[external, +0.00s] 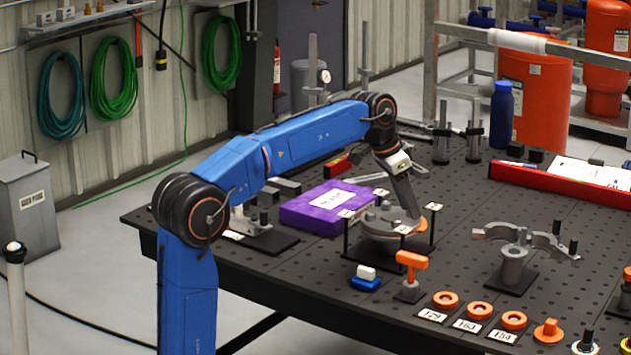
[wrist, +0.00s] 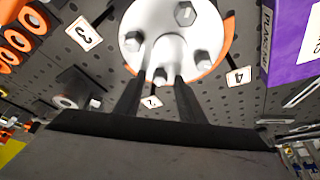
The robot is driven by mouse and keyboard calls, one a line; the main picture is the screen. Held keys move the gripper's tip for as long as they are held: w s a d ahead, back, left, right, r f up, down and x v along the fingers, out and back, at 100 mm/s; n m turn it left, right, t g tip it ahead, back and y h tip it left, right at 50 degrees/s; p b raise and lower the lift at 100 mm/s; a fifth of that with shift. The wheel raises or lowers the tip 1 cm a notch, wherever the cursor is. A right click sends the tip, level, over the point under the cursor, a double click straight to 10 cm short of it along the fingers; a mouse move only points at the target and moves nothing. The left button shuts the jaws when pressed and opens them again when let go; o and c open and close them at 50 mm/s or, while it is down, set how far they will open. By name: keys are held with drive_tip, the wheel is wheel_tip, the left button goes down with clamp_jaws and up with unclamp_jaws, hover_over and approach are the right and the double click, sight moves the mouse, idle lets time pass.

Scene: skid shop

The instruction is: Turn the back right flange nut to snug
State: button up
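A pale round flange (wrist: 148,14) with an orange rim fills the top of the wrist view. It carries a raised centre hub (wrist: 170,48) and several hex nuts, one at its top (wrist: 185,14), one at right (wrist: 202,58), one at left (wrist: 132,40) and one at the lower edge (wrist: 160,76). My gripper (wrist: 162,80) is open, its two dark fingers apart on either side of the lower-edge nut. I cannot tell whether they touch it. In the external view my gripper (external: 408,205) reaches down to the flange (external: 376,224) and hides part of it.
Number cards stand around the flange, among them 3 (wrist: 84,33) and 4 (wrist: 238,77). A purple case (external: 312,212) lies behind left. An orange-handled tool (external: 411,262) and a grey clamp stand (external: 513,262) stand nearer the front and right.

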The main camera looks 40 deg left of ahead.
drive_tip(key=shift+s+d+n, duration=0.1)
drive_tip(key=shift+n, duration=0.6)
drive_tip(key=w+d+r+v, duration=0.1)
drive_tip(key=v, duration=2.1)
drive_tip(key=s+a+r+n, duration=0.1)
drive_tip(key=s+a, duration=0.2)
drive_tip(key=s, duration=0.2)
drive_tip(key=s+a+n+y, duration=0.1)
drive_tip(key=s+a, duration=0.2)
drive_tip(key=s, duration=0.3)
drive_tip(key=shift+s+a+r+t, duration=0.25)
drive_tip(key=shift+r+t, duration=0.15)
